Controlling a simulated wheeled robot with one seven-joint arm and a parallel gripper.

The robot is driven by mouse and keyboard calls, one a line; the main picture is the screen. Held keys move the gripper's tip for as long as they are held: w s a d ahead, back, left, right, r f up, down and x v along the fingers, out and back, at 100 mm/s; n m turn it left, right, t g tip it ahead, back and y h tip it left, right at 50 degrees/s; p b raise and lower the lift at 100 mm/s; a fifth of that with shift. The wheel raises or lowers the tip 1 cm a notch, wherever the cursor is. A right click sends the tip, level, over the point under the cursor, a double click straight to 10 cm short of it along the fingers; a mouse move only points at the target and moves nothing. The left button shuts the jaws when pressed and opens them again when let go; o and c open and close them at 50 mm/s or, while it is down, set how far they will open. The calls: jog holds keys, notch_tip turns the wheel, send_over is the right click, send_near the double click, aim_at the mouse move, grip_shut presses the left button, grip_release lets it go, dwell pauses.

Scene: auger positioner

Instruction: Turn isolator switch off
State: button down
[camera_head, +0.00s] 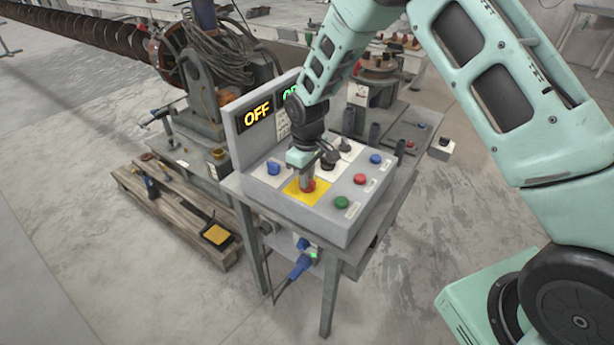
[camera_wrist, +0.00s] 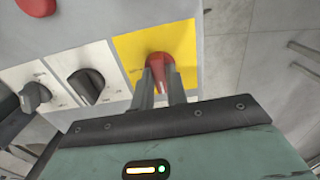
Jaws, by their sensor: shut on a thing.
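The isolator switch is a red knob (camera_wrist: 160,72) on a yellow square plate (camera_wrist: 128,48) on the grey control box. In the head view the red knob (camera_head: 309,186) shows on the yellow plate (camera_head: 295,190), partly hidden by my gripper. My gripper (camera_head: 307,178) points down at the knob. In the wrist view the fingers of my gripper (camera_wrist: 161,90) are on either side of the red knob and shut on it. The box's display (camera_head: 257,113) reads OFF in yellow; a green readout beside it is mostly hidden by my arm.
Two black knobs on white plates (camera_wrist: 86,86) sit beside the yellow plate. Blue (camera_head: 273,168), red (camera_head: 360,179) and green (camera_head: 341,202) buttons stand on the box (camera_head: 318,216). A pallet (camera_head: 175,210) lies left on the floor; the floor in front is clear.

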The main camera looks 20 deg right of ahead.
jog(key=c, duration=1.4)
grip_release()
notch_tip(320, 180, up, 18)
jog(key=b, duration=0.3)
jog(key=shift+f, duration=0.25)
jog(key=s+a+r, duration=0.1)
jog(key=s+a, duration=0.3)
jog(key=s, duration=0.3)
jog(key=s+a+r, duration=0.1)
jog(key=s+a, duration=0.3)
jog(key=s, duration=0.4)
jog(key=s+d+f, duration=0.1)
jog(key=s+f, duration=0.1)
jog(key=s, duration=1.6)
jog(key=shift+s+d+y, duration=0.25)
jog(key=shift+s+y, duration=0.05)
jog(key=shift+s, duration=0.1)
